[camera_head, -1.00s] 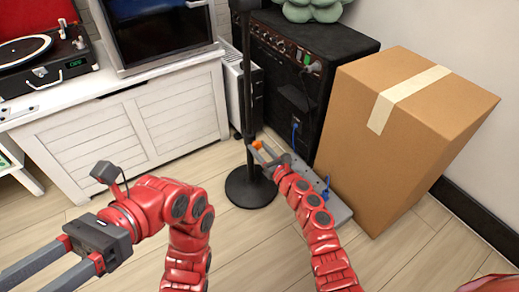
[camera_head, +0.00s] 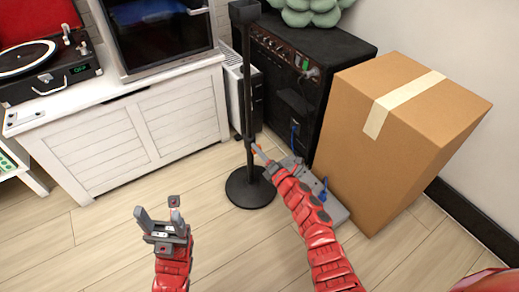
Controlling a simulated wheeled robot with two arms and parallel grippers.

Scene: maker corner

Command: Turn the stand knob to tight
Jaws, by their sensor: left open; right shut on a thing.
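The black stand (camera_head: 250,192) stands upright on the floor left of the amplifier, with a round base and a thin pole. A small orange knob (camera_head: 257,147) sits low on its pole, mostly hidden by my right gripper. My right gripper (camera_head: 258,150) reaches in from the lower right, seen nearly edge-on, and is shut on the knob. The knob's angle cannot be told. My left gripper (camera_head: 160,213) is open and empty, fingers pointing up, over the floor at lower left, well apart from the stand.
A black amplifier (camera_head: 295,95) and a large cardboard box (camera_head: 400,150) stand right of the stand. A grey pedalboard (camera_head: 335,212) lies partly behind my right arm. A white cabinet (camera_head: 110,150) is at left. Floor (camera_head: 90,235) in front is clear.

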